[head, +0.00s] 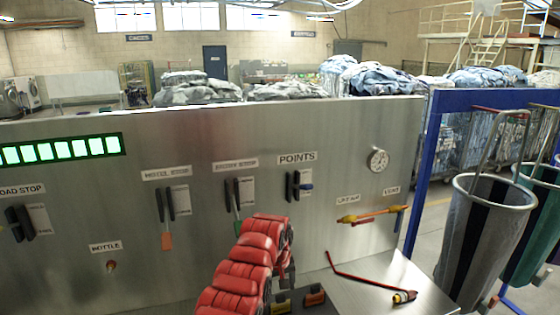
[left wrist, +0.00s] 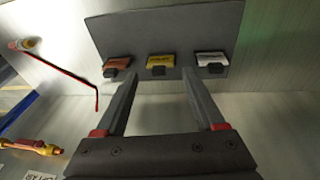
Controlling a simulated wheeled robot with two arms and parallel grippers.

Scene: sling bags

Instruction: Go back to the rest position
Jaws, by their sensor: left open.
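My left arm is red and comes up from the bottom of the head view, with its gripper (head: 287,272) partly hidden behind the arm. In the left wrist view, the left gripper (left wrist: 160,88) is open, with two dark fingers apart and nothing between them. Beyond the fingertips is a dark plate with an orange tag (left wrist: 118,63), a yellow tag (left wrist: 162,61) and a white tag (left wrist: 211,59). The fingers appear apart from the tags. My right gripper is not in view.
A steel panel (head: 330,130) with labelled levers and a round dial (head: 378,160) stands in front. A red bent rod (head: 360,278) lies on the shelf at right. A blue frame (head: 420,180) holds sling bags (head: 480,240) on the right.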

